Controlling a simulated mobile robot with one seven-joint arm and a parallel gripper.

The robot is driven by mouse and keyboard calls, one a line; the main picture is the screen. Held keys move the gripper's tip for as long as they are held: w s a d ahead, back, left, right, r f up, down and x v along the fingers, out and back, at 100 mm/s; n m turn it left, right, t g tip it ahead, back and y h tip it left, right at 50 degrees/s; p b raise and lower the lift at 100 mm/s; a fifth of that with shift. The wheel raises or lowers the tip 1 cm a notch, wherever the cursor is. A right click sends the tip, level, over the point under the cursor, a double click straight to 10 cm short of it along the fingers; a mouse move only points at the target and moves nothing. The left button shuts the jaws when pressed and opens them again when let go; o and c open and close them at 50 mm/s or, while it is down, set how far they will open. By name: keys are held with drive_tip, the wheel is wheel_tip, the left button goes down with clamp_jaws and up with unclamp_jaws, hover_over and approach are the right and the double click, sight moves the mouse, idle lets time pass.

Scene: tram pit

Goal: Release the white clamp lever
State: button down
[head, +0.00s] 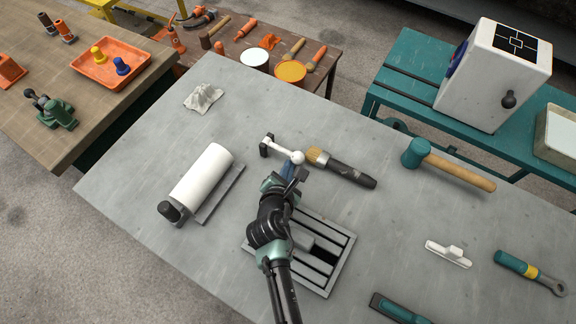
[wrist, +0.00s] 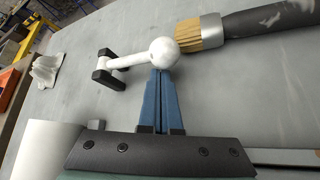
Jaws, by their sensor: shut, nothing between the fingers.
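The white clamp lever (head: 281,149) lies on the grey table, with a round white ball at its right end and a black bracket at its left end. It also shows in the wrist view (wrist: 128,61), with the ball (wrist: 164,53) at the upper middle. My gripper (head: 290,168) is right beside the ball, on its near side. In the wrist view its blue fingers (wrist: 161,80) are together and empty, with the tips at the lower edge of the ball. I cannot tell whether they touch it.
A brush (head: 342,168) lies just right of the ball, close to my fingers. A white roll (head: 202,175) is at left and a slotted grey plate (head: 340,262) lies under my arm. A green mallet (head: 448,165) is at right. A crumpled cloth (head: 203,98) lies at the back left.

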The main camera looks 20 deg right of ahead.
drive_tip(key=shift+r+n+g+p, duration=0.3)
drive_tip(key=shift+r+p, duration=0.25)
drive_tip(key=shift+p, duration=0.3)
drive_tip(key=shift+r, duration=0.1)
drive_tip(key=shift+w+r+n+g+h+p, duration=0.1)
drive_tip(key=shift+r+n+g+h+p, duration=0.45)
drive_tip(key=shift+p, duration=0.7)
drive_tip(key=r+p, duration=0.1)
drive_tip(key=r+n+g+h+p, duration=0.1)
drive_tip(key=p, duration=0.1)
drive_tip(key=shift+w+a+r, duration=0.1)
drive_tip(key=shift+w+a, duration=0.1)
drive_tip(key=shift+w+a+r+n+g+h+p, duration=0.2)
drive_tip(key=shift+w+r+n+g+h+p, duration=0.1)
drive_tip(key=shift+r+n+g+h+p, duration=0.35)
drive_tip(key=shift+w+a+r+n+g+h, duration=0.45)
drive_tip(key=shift+r+n+g+h, duration=0.2)
drive_tip(key=shift+g, duration=0.25)
drive_tip(key=shift+b, duration=0.3)
drive_tip(key=shift+r, duration=0.1)
